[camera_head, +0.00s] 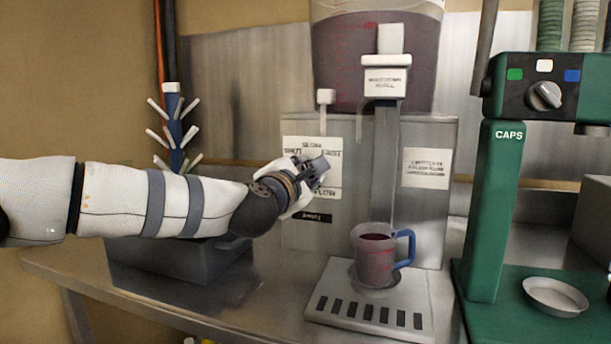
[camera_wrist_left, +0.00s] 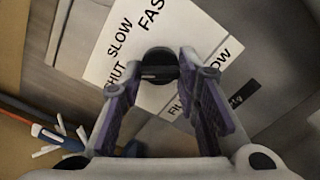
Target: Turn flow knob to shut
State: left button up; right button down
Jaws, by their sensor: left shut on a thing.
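The flow knob (camera_wrist_left: 160,66) is black and round, on a white label plate (camera_wrist_left: 108,52) printed SHUT, SLOW and FAST. Its ridge lies roughly level in the left wrist view; I cannot tell which mark it points to. My left gripper (camera_wrist_left: 163,72) has its purple-grey fingers on either side of the knob, shut on it. In the head view the gripper (camera_head: 318,171) covers the knob, and the plate (camera_head: 300,146) shows around it on the grey box front. My right gripper is not in view.
A jug (camera_head: 373,258) with dark red liquid and a blue handle stands on the slotted drip tray (camera_head: 325,306), below the spout column. A large vessel (camera_head: 340,55) of dark liquid sits above. A green capping machine (camera_head: 490,220) stands at right, a grey bin (camera_head: 180,265) at left.

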pick_arm(q)
jog(key=shift+n, duration=1.1)
jog(key=shift+b, duration=0.3)
jog(key=o, duration=1.2)
jog(key=shift+c, duration=0.2)
jog(key=v, duration=1.2)
